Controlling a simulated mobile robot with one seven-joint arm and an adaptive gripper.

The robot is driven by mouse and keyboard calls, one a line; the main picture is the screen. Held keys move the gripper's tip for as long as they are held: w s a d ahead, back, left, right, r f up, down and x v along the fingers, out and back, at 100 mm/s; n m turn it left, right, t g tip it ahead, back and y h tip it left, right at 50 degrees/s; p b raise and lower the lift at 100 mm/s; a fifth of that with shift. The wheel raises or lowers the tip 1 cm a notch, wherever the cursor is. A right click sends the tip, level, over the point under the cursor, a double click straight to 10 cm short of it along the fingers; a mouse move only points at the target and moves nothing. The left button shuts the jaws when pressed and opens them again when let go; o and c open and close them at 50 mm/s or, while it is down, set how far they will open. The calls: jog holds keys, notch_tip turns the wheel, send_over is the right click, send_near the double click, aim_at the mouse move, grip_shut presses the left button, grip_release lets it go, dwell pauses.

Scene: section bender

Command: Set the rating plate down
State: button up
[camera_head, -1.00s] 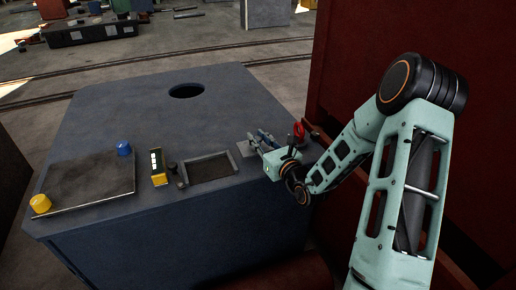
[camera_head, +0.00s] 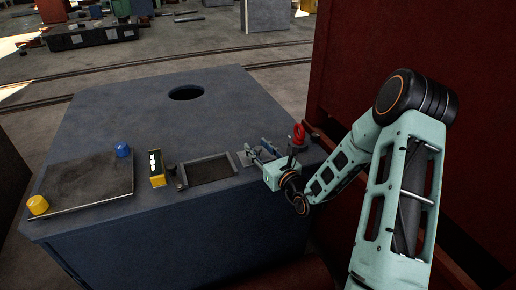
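A small flat grey plate (camera_head: 239,159), which looks like the rating plate, is at the right part of the dark blue-grey cabinet top (camera_head: 130,115), right of a shallow framed tray. My gripper (camera_head: 259,151) is low over the cabinet top with its fingers at this plate. Two fingers show, but they are small and overlap the plate. I cannot tell whether they grip it, or whether the plate lies flat on the surface or is just above it.
The dark framed tray (camera_head: 208,169) is left of my gripper. A red-topped item (camera_head: 299,134) stands close behind my gripper. A round hole (camera_head: 186,93) opens at the back.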

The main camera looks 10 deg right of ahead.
jog(key=shift+r, duration=0.2)
jog(key=p+v, duration=0.2)
jog(key=v, duration=1)
